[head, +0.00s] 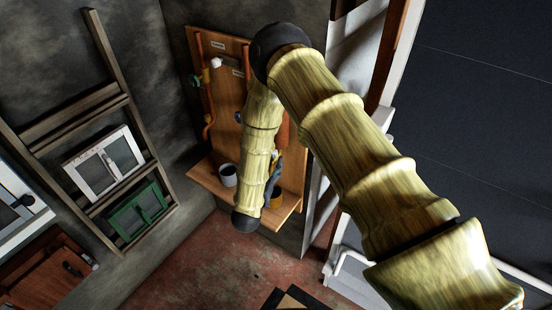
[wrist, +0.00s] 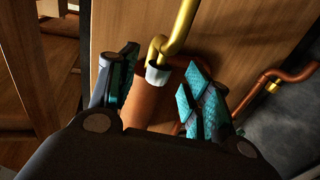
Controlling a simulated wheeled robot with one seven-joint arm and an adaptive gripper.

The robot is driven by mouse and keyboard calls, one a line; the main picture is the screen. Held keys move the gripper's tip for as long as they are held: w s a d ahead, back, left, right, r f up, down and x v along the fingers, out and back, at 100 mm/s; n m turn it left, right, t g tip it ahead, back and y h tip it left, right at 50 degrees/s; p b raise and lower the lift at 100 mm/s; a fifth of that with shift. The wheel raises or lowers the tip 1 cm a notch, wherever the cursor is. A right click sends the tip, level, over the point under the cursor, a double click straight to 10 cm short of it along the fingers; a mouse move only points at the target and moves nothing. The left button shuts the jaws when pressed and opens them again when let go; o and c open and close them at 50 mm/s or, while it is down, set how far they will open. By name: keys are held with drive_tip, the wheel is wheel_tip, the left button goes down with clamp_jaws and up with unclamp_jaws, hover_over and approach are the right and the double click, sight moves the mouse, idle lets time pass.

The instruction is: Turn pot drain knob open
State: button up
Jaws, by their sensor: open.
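A wooden board (head: 233,48) with pipes and fittings stands against the wall in the head view. A green knob-like part (head: 205,75) and a white fitting (head: 216,63) sit at its upper left; I cannot tell which part is the pot drain knob. In the wrist view my gripper (wrist: 160,70) is open, with teal-padded fingers on either side of a copper-brown cylinder (wrist: 150,101). The cylinder has a pale collar (wrist: 157,75), and a brass pipe (wrist: 178,32) rises behind it. I cannot tell whether the fingers touch it. In the head view my arm hides much of the board.
A copper pipe (wrist: 285,76) runs at right in the wrist view. A wooden rack (head: 80,120) with a white cabinet (head: 105,163) and green cabinet (head: 138,210) leans at left.

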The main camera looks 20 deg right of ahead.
drive_tip(key=v, duration=0.9)
drive_tip(key=shift+r, duration=0.1)
drive_tip(key=w+a+r+m+g+h+b, duration=0.15)
drive_tip(key=w+m+g+h+b, duration=0.4)
drive_tip(key=b, duration=0.95)
drive_tip(key=shift+n, duration=0.25)
drive_tip(key=x, duration=0.3)
drive_tip(key=p+x, duration=0.1)
drive_tip(key=x, duration=0.2)
drive_tip(key=p+x, duration=0.1)
drive_tip(key=x, duration=0.2)
drive_tip(key=shift+a+f, duration=0.1)
drive_tip(key=shift+f, duration=0.25)
drive_tip(key=shift+c, duration=0.2)
